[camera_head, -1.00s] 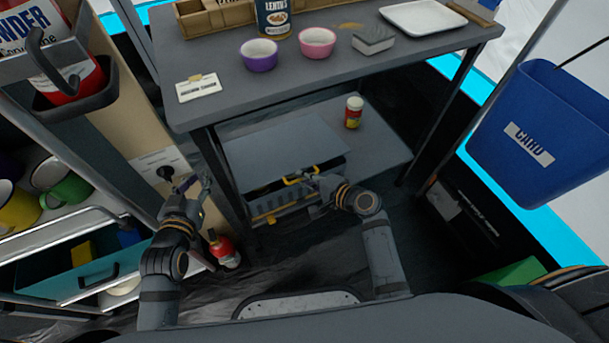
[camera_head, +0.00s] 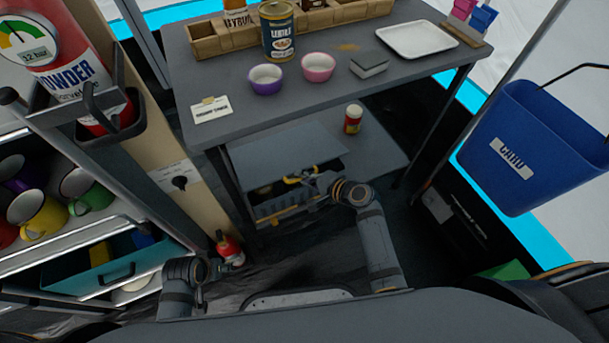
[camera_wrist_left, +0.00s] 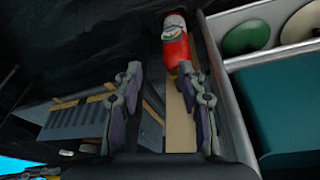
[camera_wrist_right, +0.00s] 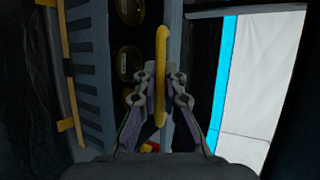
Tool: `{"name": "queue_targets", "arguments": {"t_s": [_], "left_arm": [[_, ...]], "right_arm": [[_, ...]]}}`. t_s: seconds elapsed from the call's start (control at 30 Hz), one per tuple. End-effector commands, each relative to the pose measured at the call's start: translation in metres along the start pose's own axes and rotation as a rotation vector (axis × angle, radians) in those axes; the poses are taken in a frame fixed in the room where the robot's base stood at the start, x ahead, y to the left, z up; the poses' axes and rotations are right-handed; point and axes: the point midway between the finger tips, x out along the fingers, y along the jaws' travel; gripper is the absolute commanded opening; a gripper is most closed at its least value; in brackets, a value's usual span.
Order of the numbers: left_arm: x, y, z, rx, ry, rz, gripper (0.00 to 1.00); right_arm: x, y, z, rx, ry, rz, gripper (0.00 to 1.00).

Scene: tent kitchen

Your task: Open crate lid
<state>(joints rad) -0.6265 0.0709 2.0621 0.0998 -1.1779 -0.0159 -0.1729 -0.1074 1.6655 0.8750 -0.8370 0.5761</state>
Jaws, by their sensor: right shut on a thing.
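The grey crate (camera_head: 290,208) stands on the low shelf under the table. Its flat grey lid (camera_head: 285,150) is raised at the front, with a dark gap below it. My right gripper (camera_head: 325,183) is shut on the lid's yellow handle (camera_head: 298,178). In the right wrist view, the yellow handle (camera_wrist_right: 161,75) runs between the fingers (camera_wrist_right: 160,95), with round cans (camera_wrist_right: 130,62) inside the crate beside it. My left gripper (camera_wrist_left: 165,100) is open and empty, low at the left near my body, away from the crate. Its fingers are unclear in the head view.
The table (camera_head: 330,78) overhangs the crate, with bowls and a tray on top. A red extinguisher (camera_head: 229,249) stands left of the crate. A shelf with mugs (camera_head: 40,215) is at the left.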

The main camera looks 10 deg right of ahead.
Motion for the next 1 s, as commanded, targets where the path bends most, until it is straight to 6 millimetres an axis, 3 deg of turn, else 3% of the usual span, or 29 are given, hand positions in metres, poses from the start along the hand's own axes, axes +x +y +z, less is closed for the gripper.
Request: {"name": "queue_targets", "arguments": {"t_s": [0.03, 0.27, 0.57, 0.77, 1.0], "left_arm": [[-0.002, -0.002, 0.000, 0.000, -0.012, -0.005, 0.40], [0.004, -0.010, 0.006, -0.002, -0.067, -0.028, 0.40], [0.025, -0.024, 0.019, -0.007, -0.114, -0.061, 0.40], [0.050, -0.036, 0.041, -0.008, -0.132, -0.083, 0.40], [0.082, -0.050, 0.088, -0.006, -0.134, -0.105, 0.40]], "right_arm": [[-0.001, -0.009, -0.001, 0.002, 0.006, -0.005, 0.00], [-0.002, -0.017, 0.000, 0.012, 0.006, 0.020, 0.00], [-0.004, -0.029, 0.001, 0.027, 0.005, 0.058, 0.00], [-0.005, -0.038, 0.001, 0.040, 0.004, 0.089, 0.00], [-0.006, -0.053, 0.002, 0.058, 0.004, 0.132, 0.00]]}}
